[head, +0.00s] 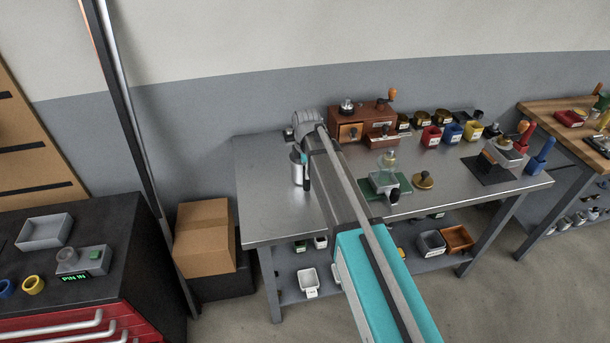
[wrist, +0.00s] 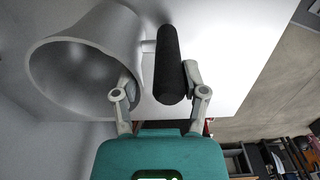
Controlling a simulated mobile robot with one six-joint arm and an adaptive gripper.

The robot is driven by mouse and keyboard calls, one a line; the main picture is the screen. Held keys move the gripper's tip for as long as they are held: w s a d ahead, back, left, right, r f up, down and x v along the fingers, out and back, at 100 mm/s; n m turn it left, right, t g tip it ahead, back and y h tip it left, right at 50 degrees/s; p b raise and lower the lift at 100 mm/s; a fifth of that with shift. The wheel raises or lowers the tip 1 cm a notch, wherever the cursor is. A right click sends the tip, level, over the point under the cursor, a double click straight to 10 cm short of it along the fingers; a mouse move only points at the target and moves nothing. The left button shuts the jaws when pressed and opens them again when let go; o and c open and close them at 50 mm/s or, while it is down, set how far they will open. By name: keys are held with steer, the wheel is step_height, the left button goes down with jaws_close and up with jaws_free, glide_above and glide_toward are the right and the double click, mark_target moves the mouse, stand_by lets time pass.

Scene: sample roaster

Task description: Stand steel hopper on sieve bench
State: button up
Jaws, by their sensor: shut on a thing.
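The steel hopper (head: 296,172) is a silver, flared vessel with a black side handle (wrist: 168,65). In the wrist view its wide round mouth (wrist: 75,75) faces the camera. My gripper (wrist: 160,88) is shut on the black handle, one finger on each side of it. In the head view my gripper (head: 305,160) is over the left part of a steel-topped bench (head: 268,215). The hopper looks upright there; whether its base touches the top cannot be told. No label shows whether this bench is the sieve bench.
A wooden grinder box (head: 350,128) stands behind, to the right. A green-based device (head: 385,183), a brass knob piece (head: 424,180) and several coloured cups stand further right. The bench's front left is clear.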

steer(key=shift+f, duration=0.35)
steer(key=o, duration=1.3)
steer(key=shift+c, duration=0.2)
steer(key=shift+r, duration=0.2)
step_height(320, 180, up, 12)
steer(key=p, duration=1.2)
steer(key=shift+f, duration=0.1)
steer(key=shift+d, duration=0.1)
